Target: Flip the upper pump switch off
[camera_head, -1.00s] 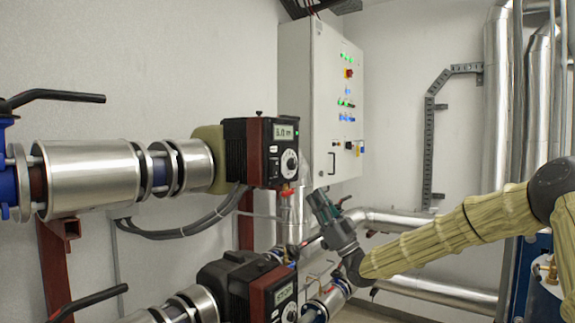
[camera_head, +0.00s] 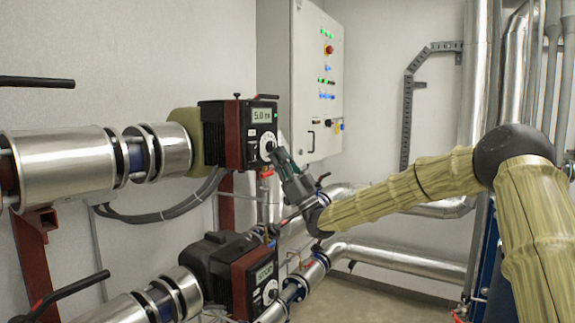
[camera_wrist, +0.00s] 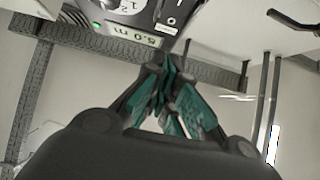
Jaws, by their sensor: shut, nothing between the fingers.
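The upper pump (camera_head: 222,136) has a black and red housing, and its lit display (camera_head: 261,115) reads 5.0 m. A white round dial (camera_head: 267,145) sits below the display. In the wrist view the pump's panel (camera_wrist: 128,22) appears upside down at the top, with a green light, the dial and a small switch area (camera_wrist: 172,20) marked with a line and a circle. My gripper (camera_head: 277,156) is shut and empty, its teal fingers close to the dial side of the panel. In the wrist view the fingertips (camera_wrist: 166,66) are just short of the panel; contact cannot be told.
The lower pump (camera_head: 232,275) shows STOP on its display. A grey control cabinet (camera_head: 313,80) with lit buttons stands behind. Silver pipes (camera_head: 395,262) run under my arm. A black-handled valve (camera_head: 70,290) is at lower left. Open floor shows at lower right.

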